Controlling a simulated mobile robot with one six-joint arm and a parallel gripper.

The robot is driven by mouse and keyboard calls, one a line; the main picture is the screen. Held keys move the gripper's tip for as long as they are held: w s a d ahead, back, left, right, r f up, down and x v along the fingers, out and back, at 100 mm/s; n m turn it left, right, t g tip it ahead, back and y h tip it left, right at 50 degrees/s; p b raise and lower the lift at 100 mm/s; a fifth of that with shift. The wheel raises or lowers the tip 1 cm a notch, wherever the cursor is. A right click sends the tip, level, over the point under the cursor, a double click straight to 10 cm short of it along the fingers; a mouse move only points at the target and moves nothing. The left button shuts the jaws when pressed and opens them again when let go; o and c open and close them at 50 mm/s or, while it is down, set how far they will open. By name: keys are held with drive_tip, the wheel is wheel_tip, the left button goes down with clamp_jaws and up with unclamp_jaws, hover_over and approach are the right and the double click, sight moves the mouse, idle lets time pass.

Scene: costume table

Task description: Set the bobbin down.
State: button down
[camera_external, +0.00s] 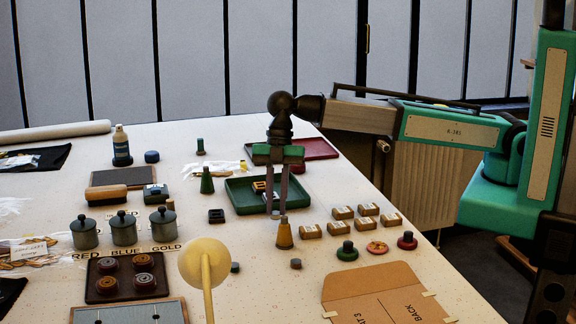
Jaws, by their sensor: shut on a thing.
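The bobbin (284,237) is a small tan-brown cone, upright, at the tips of my gripper (280,208). My gripper points straight down with its two long fingers shut on the bobbin's narrow top. The bobbin is over the cream table (235,295), in front of the green tray. I cannot tell whether its base touches the table or hangs just above it.
The green tray (238,207) lies behind my gripper, holding small items. Several labelled tan blocks (310,231) stand close to the right. A dark green knob (347,251) and a cardboard pattern (375,295) lie nearer. A yellow ball-topped stand (204,264) rises front left.

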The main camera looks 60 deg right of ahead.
sight(276, 229)
drive_tip(key=shift+f+p, duration=0.5)
drive_tip(key=shift+f, duration=1.1)
drive_tip(key=shift+f, duration=0.15)
drive_tip(key=c, duration=1.7)
unclamp_jaws()
drive_tip(key=shift+o, duration=0.2)
drive_tip(key=b+v, duration=0.2)
drive_tip(key=v, duration=1)
drive_tip(key=shift+b, duration=0.3)
drive_tip(key=shift+d, duration=0.1)
